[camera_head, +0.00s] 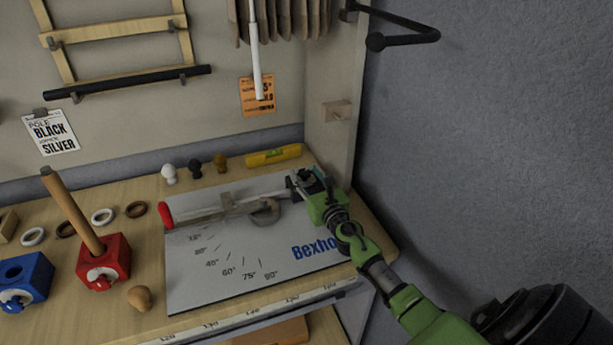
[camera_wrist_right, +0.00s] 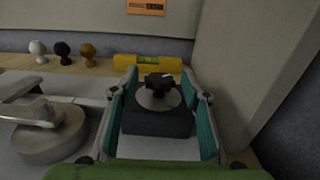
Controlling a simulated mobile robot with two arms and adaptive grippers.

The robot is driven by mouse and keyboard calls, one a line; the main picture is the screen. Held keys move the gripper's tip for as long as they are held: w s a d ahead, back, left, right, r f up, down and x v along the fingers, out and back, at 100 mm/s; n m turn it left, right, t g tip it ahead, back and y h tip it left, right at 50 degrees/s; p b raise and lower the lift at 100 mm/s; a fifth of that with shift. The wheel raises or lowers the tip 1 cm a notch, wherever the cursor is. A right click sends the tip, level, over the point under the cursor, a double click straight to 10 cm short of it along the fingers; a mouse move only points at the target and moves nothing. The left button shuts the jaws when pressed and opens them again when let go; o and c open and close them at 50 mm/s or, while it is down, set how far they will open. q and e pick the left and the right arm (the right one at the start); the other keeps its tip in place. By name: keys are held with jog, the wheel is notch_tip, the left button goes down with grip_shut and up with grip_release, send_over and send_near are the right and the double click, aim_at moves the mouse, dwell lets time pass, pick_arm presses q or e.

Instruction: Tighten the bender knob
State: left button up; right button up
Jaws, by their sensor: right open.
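The bender is a grey plate (camera_head: 200,275) with printed angle marks, a long metal lever with a red grip (camera_head: 165,215), and a round metal former (camera_head: 266,211), which also shows in the right wrist view (camera_wrist_right: 50,140). The bender knob (camera_wrist_right: 158,84) is black and lobed, on a round disc above a dark block (camera_wrist_right: 158,120). My green right gripper (camera_head: 309,180) is at the plate's far right corner. Its teal-padded fingers are open, one on each side of the knob and block, with visible gaps. In the head view the gripper partly hides the knob. My left gripper is not in view.
A yellow level (camera_head: 273,155) and three small finials, one white (camera_head: 169,173), lie behind the plate. A red block (camera_head: 104,262) with a wooden rod and a blue block (camera_head: 25,280) stand at left. A side panel (camera_head: 338,95) rises close to the right gripper.

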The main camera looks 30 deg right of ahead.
jog(key=shift+w+d, duration=0.1)
jog(key=shift+w, duration=0.15)
jog(key=c, duration=1.1)
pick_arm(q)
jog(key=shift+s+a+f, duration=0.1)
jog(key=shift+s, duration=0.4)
